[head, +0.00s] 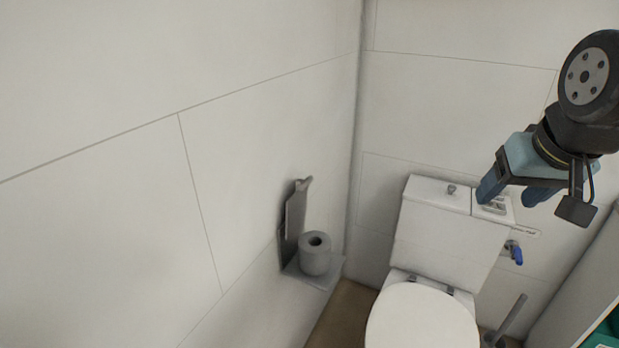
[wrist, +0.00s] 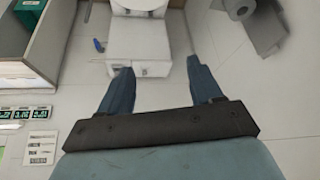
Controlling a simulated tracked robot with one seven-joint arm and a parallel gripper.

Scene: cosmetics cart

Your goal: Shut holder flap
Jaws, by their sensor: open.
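The grey paper holder is on the left wall in the head view, with its flap (head: 294,211) standing up near the wall, open. A grey toilet roll (head: 315,262) stands upright on the holder's lower plate (head: 327,279). The holder flap (wrist: 262,32) and roll (wrist: 238,8) also show at the top right of the wrist view, partly cut off. My gripper (head: 508,196) is open and empty, in front of the toilet tank in the picture, well to the right of the holder. Its spread blue fingers (wrist: 157,68) show in the wrist view.
The white toilet tank (head: 445,235) and closed lid (head: 422,318) stand right of the holder. A blue valve (head: 516,254) and a brush handle (head: 512,312) are further right. A grey cabinet side (head: 575,290) bounds the right. The space before the left wall looks clear.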

